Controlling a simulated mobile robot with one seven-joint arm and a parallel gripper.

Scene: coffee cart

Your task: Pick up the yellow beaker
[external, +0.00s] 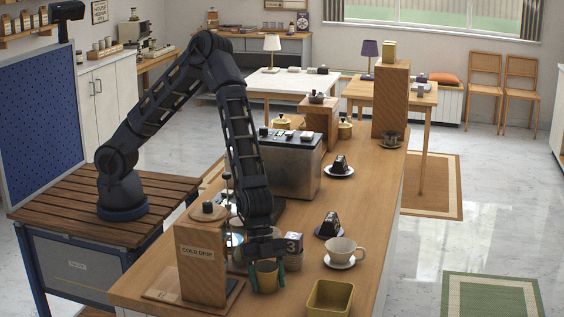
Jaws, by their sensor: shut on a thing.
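The yellow beaker (267,277) is at the near end of the wooden counter, beside the cold drip box. My gripper (267,272) reaches down from above, with its green fingers on either side of the beaker. It is shut on the beaker, which looks upright. I cannot tell whether the beaker's base touches the counter.
The wooden cold drip box (202,262) stands close on the left. A yellow square tray (329,298) and a cream cup (344,250) on a saucer are on the right. A dark block marked 3 (293,243) is just behind. A metal machine (290,165) stands further back.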

